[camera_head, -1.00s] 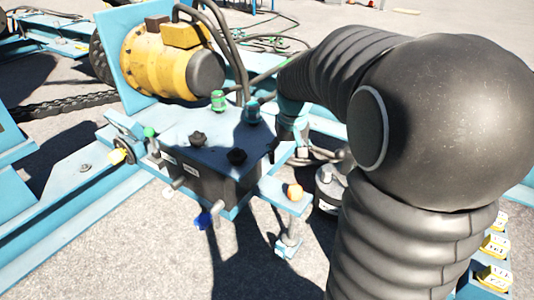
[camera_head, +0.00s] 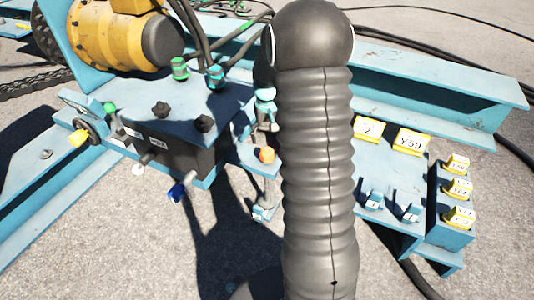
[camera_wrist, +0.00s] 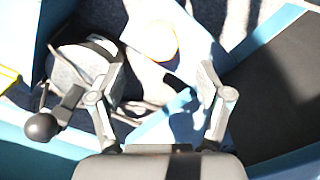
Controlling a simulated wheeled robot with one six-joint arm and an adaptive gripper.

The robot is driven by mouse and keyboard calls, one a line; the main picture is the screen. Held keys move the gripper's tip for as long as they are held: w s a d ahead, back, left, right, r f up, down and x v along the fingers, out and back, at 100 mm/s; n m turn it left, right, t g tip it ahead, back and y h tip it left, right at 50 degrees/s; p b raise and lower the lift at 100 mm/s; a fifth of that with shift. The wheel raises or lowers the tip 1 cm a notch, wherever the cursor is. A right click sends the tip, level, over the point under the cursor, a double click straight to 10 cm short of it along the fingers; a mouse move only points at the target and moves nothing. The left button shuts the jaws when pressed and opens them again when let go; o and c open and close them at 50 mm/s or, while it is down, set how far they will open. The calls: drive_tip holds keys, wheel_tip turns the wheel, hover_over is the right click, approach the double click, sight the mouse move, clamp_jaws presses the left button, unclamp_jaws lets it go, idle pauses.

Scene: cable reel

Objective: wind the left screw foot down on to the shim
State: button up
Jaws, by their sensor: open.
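A screw foot with an orange round knob (camera_head: 266,155) stands on a blue bracket at the right end of the dark valve block. Its spindle runs down to a small blue foot pad (camera_head: 263,213) near the ground. I cannot make out a shim or any gap under it. In the wrist view a pale orange knob (camera_wrist: 160,41) lies beyond the fingertips, roughly centred and apart from them. My gripper (camera_wrist: 160,64) is open and empty, with its fingers spread. In the head view my arm hides most of it, above and behind the knob.
The valve block (camera_head: 185,155) carries levers and knobs, including a blue handle (camera_head: 178,192). A yellow motor (camera_head: 125,35) stands behind. A blue table (camera_head: 390,170) with yellow labelled blocks is right. A grey canister (camera_wrist: 75,65) and a black ball lever (camera_wrist: 41,127) lie near my left finger.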

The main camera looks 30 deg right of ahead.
sight(267, 152)
wheel_tip(267, 152, down, 8)
drive_tip(key=shift+r+b, duration=0.1)
drive_tip(key=shift+b, duration=0.45)
drive_tip(key=c, duration=1.1)
drive_tip(key=shift+m+p, duration=0.65)
drive_tip(key=shift+m, duration=2.15)
